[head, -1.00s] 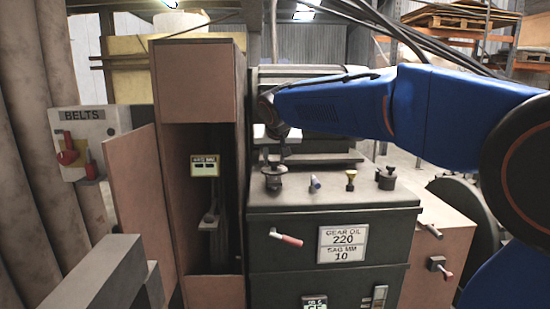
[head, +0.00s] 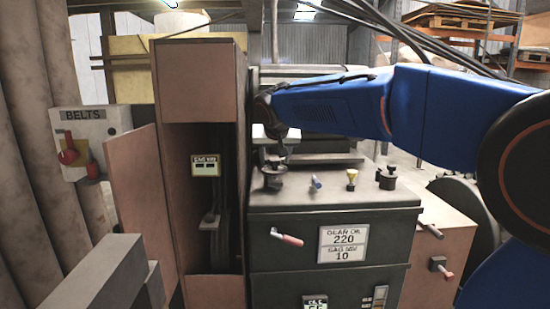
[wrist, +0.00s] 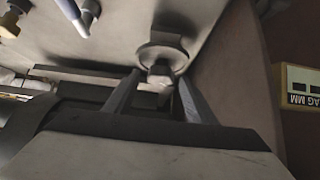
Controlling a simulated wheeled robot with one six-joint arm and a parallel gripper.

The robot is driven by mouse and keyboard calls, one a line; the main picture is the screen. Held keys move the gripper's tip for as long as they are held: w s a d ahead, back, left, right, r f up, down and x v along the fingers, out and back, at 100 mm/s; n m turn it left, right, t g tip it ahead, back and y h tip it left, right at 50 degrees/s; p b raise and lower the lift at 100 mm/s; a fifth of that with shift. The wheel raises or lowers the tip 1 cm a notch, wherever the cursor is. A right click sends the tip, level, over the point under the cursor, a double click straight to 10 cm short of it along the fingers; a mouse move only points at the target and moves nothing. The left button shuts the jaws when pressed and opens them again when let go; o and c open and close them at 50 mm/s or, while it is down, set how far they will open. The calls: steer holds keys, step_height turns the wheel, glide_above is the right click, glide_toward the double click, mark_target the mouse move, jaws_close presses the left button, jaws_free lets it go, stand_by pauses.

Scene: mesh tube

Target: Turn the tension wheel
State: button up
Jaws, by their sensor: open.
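A dark round knob (head: 273,180) stands on the machine's top at the front left; it looks like the tension wheel. In the wrist view the wheel (wrist: 162,54) shows as a round disc with a small hub facing the camera. My gripper (head: 276,158) is directly above it, pointing down. In the wrist view my gripper (wrist: 155,88) is open, with one finger on each side of the hub. I cannot tell whether the fingers touch it. A yellow-framed SAG MM gauge (head: 205,166) hangs in the open cabinet; its reading is too small to make out.
The tall brown cabinet (head: 198,85) stands close to the left of my gripper. A blue-tipped lever (head: 315,183), a yellow knob (head: 351,179) and another dark knob (head: 387,178) stand to the right. A plate (head: 343,244) reads GEAR OIL 220, SAG MM 10.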

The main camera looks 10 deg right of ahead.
steer(key=v, duration=1.7)
steer(key=shift+s+a+r, duration=0.1)
steer(key=s+d+f+g, duration=0.1)
steer(key=s+d+f, duration=0.2)
steer(key=s+f, duration=0.7)
steer(key=s+d+f+n+g+y, duration=0.1)
steer(key=s+d+f, duration=0.2)
steer(key=s+f, duration=0.7)
steer(key=s+d+f+n+g, duration=0.1)
steer(key=s+d+f, duration=0.3)
steer(key=s+f, duration=0.6)
step_height(320, 180, down, 6)
steer(key=shift+r+g+y, duration=0.1)
steer(key=shift+g+y, duration=0.3)
steer(key=shift+g, duration=0.1)
steer(key=shift+d, duration=0.1)
steer(key=shift+c, duration=0.3)
